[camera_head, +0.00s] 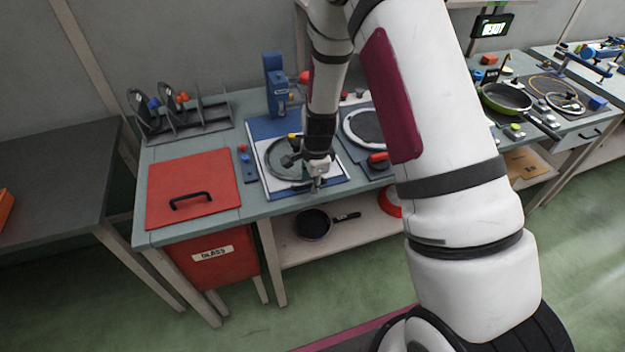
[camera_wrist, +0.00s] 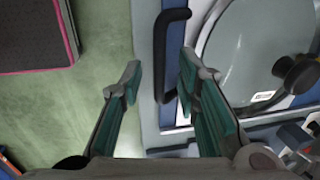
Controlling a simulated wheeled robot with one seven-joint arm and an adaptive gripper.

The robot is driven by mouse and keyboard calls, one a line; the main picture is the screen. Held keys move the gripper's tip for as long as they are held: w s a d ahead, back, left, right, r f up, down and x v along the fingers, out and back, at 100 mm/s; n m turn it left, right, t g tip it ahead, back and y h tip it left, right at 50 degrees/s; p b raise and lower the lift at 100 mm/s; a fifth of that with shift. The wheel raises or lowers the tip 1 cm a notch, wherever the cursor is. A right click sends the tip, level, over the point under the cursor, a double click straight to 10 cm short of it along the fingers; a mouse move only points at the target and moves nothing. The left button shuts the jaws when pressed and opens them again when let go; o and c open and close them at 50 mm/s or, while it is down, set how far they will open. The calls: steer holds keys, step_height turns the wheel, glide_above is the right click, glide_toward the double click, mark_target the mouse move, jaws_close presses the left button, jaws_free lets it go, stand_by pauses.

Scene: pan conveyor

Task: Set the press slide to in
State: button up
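The press slide is a white plate (camera_head: 273,184) on a blue base (camera_head: 262,131), near the front edge of the bench. In the wrist view a dark bar handle (camera_wrist: 161,62) stands at the slide's near side. A round glass lid with a dark knob (camera_wrist: 262,45) lies on the plate; it also shows in the head view (camera_head: 277,163). My gripper (camera_head: 317,184) is low at the slide's front edge. In the wrist view my gripper (camera_wrist: 159,72) is open, with the handle between its fingers and gaps visible. The blue press post (camera_head: 276,85) stands behind.
A red lidded glass bin (camera_head: 190,176) is left of the slide. A round burner plate (camera_head: 362,127) and red-handled item (camera_head: 378,157) are to the right. A rack (camera_head: 180,122) stands at the back left. A pan (camera_head: 313,224) sits on the shelf below.

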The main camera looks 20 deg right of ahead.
mark_target(301, 159)
jaws_close()
steer(key=w+b, duration=0.5)
steer(key=w, duration=0.4)
steer(key=shift+f+b, duration=0.15)
steer(key=shift+b, duration=0.15)
steer(key=shift+w+b, duration=0.35)
steer(key=shift+w, duration=0.3)
steer(key=shift+r, duration=0.2)
steer(key=shift+w, duration=0.1)
jaws_free()
steer(key=shift+w, duration=0.1)
